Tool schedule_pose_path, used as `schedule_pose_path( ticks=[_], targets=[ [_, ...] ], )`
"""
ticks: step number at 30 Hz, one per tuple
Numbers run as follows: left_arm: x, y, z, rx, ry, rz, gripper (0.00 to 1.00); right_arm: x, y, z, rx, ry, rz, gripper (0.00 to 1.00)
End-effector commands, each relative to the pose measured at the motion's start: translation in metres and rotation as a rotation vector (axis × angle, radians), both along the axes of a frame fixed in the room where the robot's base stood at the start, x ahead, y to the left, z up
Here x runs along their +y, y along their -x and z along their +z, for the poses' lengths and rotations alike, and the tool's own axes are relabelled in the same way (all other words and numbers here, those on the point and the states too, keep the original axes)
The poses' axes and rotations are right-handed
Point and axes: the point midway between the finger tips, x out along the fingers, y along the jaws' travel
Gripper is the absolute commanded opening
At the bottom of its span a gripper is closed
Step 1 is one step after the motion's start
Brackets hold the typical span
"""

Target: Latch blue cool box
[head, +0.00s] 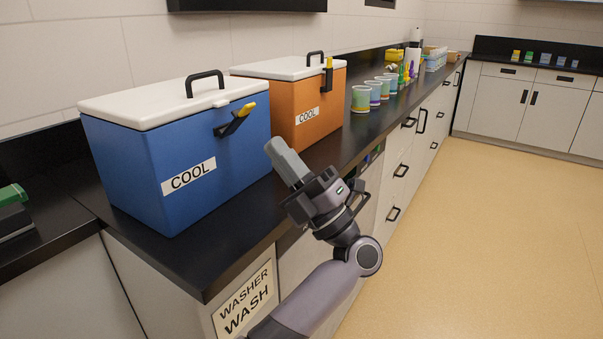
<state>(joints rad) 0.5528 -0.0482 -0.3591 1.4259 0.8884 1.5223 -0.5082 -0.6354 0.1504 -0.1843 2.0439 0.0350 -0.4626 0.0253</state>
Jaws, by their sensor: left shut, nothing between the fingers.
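The blue cool box (150,175) stands on the black counter at the left, with a "COOL" label on its front. Its white lid (155,102) with a black handle lies down on the box. Its black latch lever (230,127) with a yellow tip is on the front near the right end. The lever slants up and away from the front. My left gripper (274,148) is shut and empty, in front of the box's right end, to the right of and a little below the lever. It looks apart from the lever. My right gripper is not in view.
An orange cool box (300,128) stands just behind, its yellow-tipped latch (328,75) upright. Several cups (361,99) line the counter beyond. A "WASHER WASH" sign (244,300) is on the cabinet front below. The floor (470,240) at the right is clear.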

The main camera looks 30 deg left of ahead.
Motion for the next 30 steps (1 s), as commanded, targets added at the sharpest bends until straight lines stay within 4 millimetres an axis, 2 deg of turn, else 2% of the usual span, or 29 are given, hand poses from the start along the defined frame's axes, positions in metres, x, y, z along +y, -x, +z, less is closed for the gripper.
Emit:
schedule_pose_path(
  ticks=[3,9,30],
  targets=[
    [0.017,0.0,0.019,-0.003,-0.002,0.0,0.0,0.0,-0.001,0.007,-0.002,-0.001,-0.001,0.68],
    [0.033,-0.002,0.035,-0.001,-0.001,-0.001,0.0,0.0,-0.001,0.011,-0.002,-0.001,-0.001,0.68],
    [0.042,-0.002,0.04,0.001,0.011,-0.001,0.0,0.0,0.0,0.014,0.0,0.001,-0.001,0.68]
  ],
)
